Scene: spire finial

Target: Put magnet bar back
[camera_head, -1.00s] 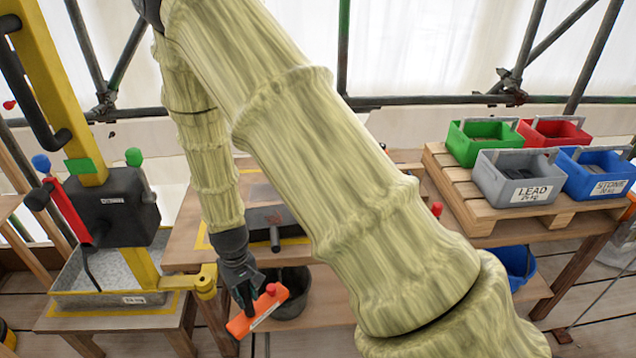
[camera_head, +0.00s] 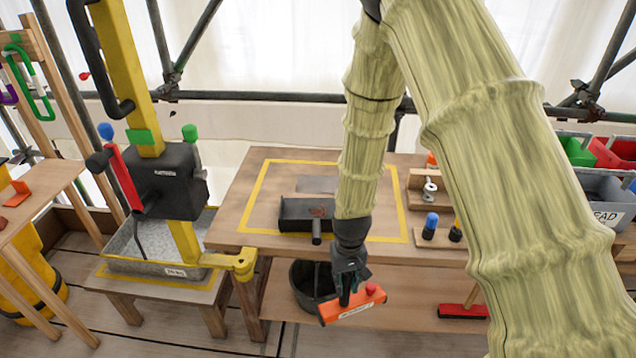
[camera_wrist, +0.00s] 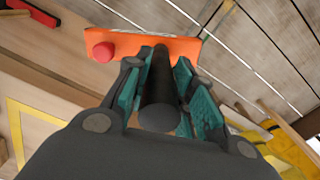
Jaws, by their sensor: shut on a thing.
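The magnet bar (camera_head: 352,306) is an orange bar with a red knob, a pale label and a black handle. It also shows in the wrist view (camera_wrist: 185,46). My gripper (camera_head: 347,285) is shut on its black handle, which stands between the teal finger pads in the wrist view (camera_wrist: 160,100). The bar hangs in front of the workbench, at about the height of the lower shelf, clear of the bench top. Part of the handle is hidden by my fingers.
The workbench (camera_head: 262,180) has a yellow outline around a dark box (camera_head: 307,214). A black bucket (camera_head: 308,284) is behind the bar. A yellow column with a black block (camera_head: 165,185) stands left. Coloured bins (camera_head: 600,190) are at right, partly behind my arm.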

